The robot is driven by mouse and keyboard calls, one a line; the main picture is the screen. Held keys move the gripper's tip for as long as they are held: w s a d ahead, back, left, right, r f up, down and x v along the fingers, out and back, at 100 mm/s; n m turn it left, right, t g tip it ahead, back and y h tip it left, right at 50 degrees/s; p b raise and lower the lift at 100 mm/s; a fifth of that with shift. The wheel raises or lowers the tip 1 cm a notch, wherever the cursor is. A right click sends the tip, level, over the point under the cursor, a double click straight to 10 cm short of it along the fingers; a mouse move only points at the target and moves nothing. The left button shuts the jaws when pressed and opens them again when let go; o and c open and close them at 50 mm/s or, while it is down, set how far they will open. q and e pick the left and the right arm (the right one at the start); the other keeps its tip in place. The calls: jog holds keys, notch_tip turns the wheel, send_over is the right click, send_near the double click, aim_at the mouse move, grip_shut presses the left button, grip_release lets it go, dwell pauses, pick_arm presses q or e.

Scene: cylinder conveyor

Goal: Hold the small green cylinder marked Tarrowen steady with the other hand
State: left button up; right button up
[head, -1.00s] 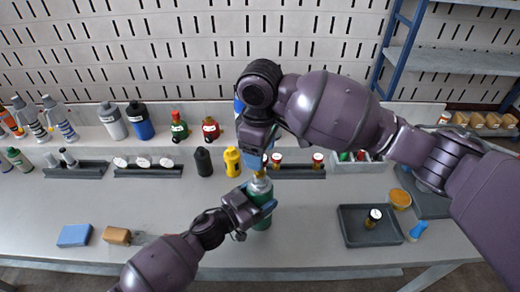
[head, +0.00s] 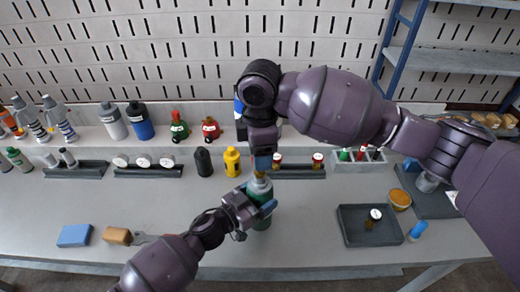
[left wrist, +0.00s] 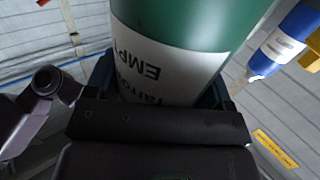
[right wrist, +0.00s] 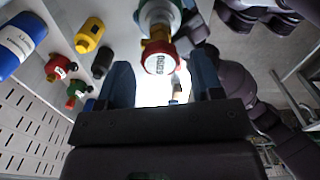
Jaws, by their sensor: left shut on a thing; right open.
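The small green cylinder (head: 262,223) stands upright on the workbench near the middle in the head view. My left gripper (head: 255,203) is shut around its body. In the left wrist view the green cylinder (left wrist: 190,18) fills the space between the fingers, and its white label shows part of the name Tarrowen and "EMP". My right gripper (head: 263,163) is open just above the cylinder's top, pointing down. In the right wrist view a red part with a brass fitting (right wrist: 159,60) on the cylinder's top lies between and beyond the open fingers. The right gripper partly hides the top in the head view.
A yellow bottle (head: 232,161) and a black bottle (head: 204,162) stand behind left. A grey tray (head: 352,238) holding a small capped item lies to the right. A blue block (head: 74,236) and a brush (head: 118,236) lie front left. Racks line the back.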

jog(key=shift+n, duration=0.3)
jog(key=n, duration=0.5)
jog(key=shift+n, duration=0.4)
jog(key=shift+f, duration=1.25)
jog(key=c, duration=1)
jog(key=m, duration=0.4)
jog(key=shift+m, duration=1.1)
